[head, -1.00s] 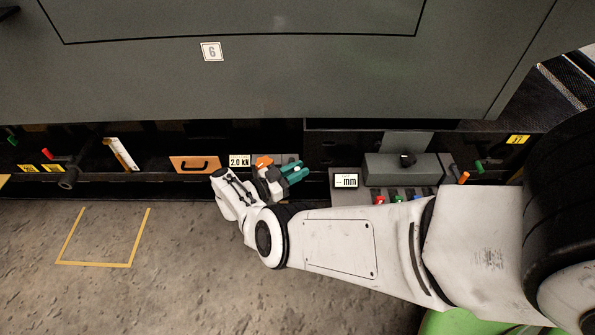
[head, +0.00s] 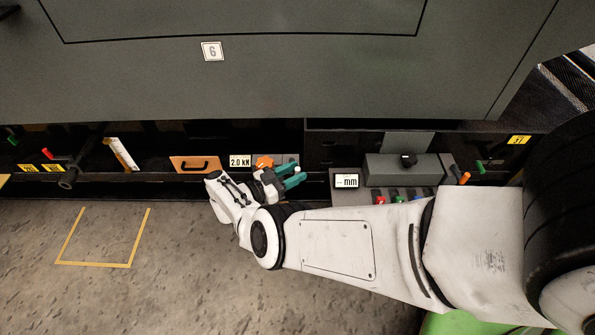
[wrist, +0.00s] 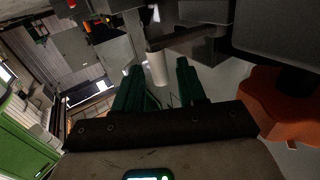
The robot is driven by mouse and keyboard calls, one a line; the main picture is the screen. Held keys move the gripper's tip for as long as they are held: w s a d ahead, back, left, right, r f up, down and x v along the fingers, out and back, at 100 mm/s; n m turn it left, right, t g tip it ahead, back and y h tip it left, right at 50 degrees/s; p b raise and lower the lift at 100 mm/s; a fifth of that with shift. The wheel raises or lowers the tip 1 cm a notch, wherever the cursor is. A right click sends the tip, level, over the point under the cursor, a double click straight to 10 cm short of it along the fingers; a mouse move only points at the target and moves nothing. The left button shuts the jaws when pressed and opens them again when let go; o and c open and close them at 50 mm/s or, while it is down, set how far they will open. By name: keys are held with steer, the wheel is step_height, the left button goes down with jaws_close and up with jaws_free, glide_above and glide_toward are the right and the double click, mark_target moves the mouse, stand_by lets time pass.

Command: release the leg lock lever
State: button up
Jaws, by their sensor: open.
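A lever with a dark arm and a pale, cylindrical grip (wrist: 159,68) shows in the wrist view; I take it for the leg lock lever. My gripper (wrist: 160,78) is open, with one green finger on each side of the grip in the picture. I see no finger pressed on it, and the depth is hard to judge. In the head view my gripper (head: 298,178) is at the low dark rail, with a small pale tip (head: 297,168) by its fingers that may be the same grip.
An orange knob (head: 264,162) is close beside my gripper and shows at right in the wrist view (wrist: 272,108). A "2.0 kN" display (head: 240,161) and an orange drawer front (head: 195,164) are to the left. A grey box (head: 390,168) is to the right. The large grey panel (head: 270,80) overhangs.

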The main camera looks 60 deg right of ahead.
steer(key=b+v, duration=0.2)
steer(key=v, duration=0.7)
steer(key=shift+b, duration=0.4)
steer(key=shift+w, duration=0.1)
steer(key=shift+c, duration=0.3)
